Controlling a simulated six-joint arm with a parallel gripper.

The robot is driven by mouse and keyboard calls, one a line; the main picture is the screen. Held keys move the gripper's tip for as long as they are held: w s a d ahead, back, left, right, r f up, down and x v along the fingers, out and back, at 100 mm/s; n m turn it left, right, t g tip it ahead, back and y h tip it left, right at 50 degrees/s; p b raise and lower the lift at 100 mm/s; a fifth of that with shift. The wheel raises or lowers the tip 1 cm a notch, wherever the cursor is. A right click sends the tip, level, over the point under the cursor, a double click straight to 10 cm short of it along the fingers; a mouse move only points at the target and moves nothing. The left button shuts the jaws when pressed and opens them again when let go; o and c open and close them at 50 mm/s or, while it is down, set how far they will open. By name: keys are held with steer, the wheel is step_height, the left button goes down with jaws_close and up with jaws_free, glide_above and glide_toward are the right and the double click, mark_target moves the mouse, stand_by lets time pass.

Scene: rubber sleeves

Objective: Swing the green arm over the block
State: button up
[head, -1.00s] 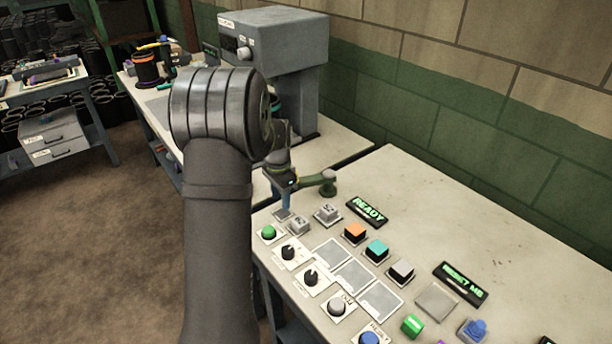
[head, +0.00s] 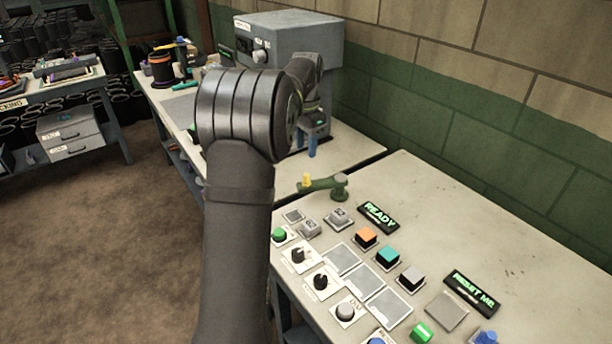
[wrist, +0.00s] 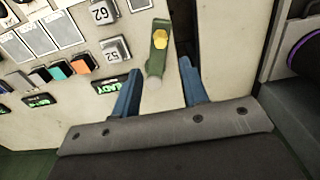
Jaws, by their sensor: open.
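The green arm points left and lies over neither block. My gripper (head: 313,140) is raised behind the green arm, its blue fingers apart and empty.
Orange (head: 366,237), teal (head: 388,257) and grey (head: 411,277) cubes stand along the table. Knobs (head: 298,256) line its left edge. A READY sign (head: 378,217) stands right of the blocks. A grey machine (head: 290,45) stands behind, on another bench.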

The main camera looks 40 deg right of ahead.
mark_target(306, 175)
step_height(306, 175, down, 11)
steer(key=shift+f, duration=0.1)
stand_by(0.3)
jaws_close()
